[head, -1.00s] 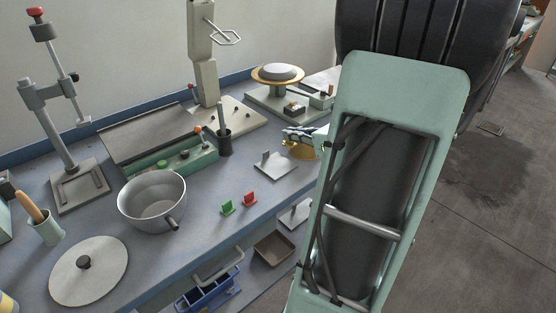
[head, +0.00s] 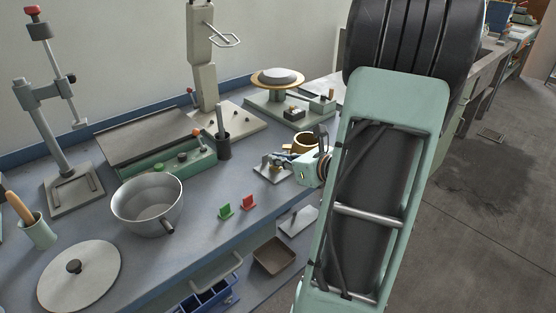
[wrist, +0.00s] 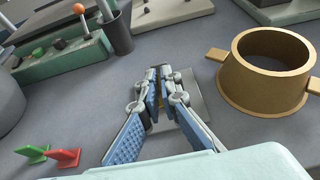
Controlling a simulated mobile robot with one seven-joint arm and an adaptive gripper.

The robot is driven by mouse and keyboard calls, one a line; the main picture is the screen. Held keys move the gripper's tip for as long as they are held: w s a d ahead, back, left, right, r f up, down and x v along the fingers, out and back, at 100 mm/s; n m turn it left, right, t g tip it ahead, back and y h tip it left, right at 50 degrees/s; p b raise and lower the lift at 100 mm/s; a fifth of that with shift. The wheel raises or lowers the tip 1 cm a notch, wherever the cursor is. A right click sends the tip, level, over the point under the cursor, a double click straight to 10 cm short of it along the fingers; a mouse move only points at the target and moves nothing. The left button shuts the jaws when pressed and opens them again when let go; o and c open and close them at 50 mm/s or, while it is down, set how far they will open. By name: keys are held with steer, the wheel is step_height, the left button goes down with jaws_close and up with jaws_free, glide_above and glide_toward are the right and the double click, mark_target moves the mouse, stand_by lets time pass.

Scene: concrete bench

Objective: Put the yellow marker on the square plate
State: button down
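The square plate (head: 263,172) is a small grey plate on the bench, partly covered by my gripper in the head view. In the wrist view the plate (wrist: 197,106) shows beside and behind the fingers. My gripper (wrist: 164,76) is over the plate, pointing down, with its blue-padded fingers close together. A small yellow sliver (wrist: 157,124) shows between the fingers; it appears to be the yellow marker, mostly hidden by them. I cannot tell whether it touches the plate.
A brass ring-like pot with side handles (wrist: 265,72) stands close to the right of my gripper. Red (head: 248,203) and green (head: 225,212) small stands are nearer the bench front. A dark cup (head: 223,147) stands behind the plate, and a metal pan (head: 147,205) is at left.

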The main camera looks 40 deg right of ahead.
steer(key=shift+f, duration=0.25)
steer(key=c, duration=2.2)
jaws_free()
steer(key=shift+r, duration=0.1)
steer(key=shift+o, duration=0.2)
steer(key=shift+r, duration=0.15)
steer(key=shift+s+r, duration=0.15)
steer(key=p+v, duration=0.2)
steer(key=v, duration=0.9)
steer(key=shift+s+p, duration=0.35)
